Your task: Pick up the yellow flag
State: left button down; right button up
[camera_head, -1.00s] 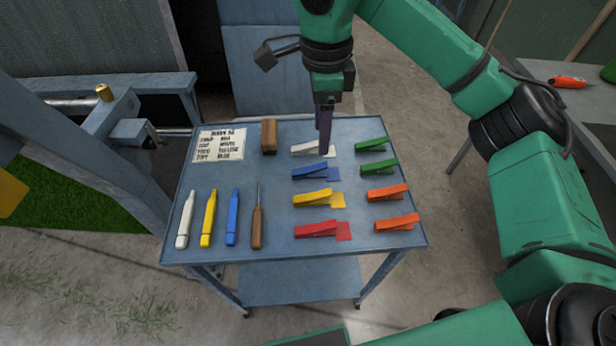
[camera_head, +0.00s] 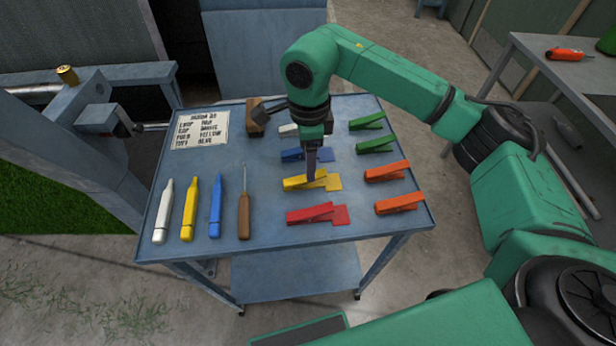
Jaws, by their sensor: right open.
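The yellow flag (camera_head: 297,184), a clip-shaped piece with a flat yellow square at its right end, lies on the blue-grey table (camera_head: 270,222) between the blue flag (camera_head: 293,156) and the red flag (camera_head: 310,213). My right gripper (camera_head: 311,176) points down with its dark fingers over the yellow flag and covers part of it. It is open. I cannot tell whether the fingertips touch the flag. My left gripper is not in view.
A white flag (camera_head: 288,129) is partly hidden behind my right gripper. Green clips (camera_head: 366,121) and orange clips (camera_head: 399,202) lie to the right. Several markers, a wooden-handled tool (camera_head: 244,215), a wooden block (camera_head: 254,122) and a paper list (camera_head: 200,130) lie to the left.

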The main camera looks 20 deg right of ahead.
jog(key=f, duration=0.1)
jog(key=f+p, duration=0.1)
jog(key=f, duration=0.1)
jog(key=f+p, duration=0.1)
jog(key=f, duration=0.1)
jog(key=shift+s+f, duration=0.1)
jog(key=shift+s, duration=0.15)
jog(key=shift+f, duration=0.2)
grip_shut()
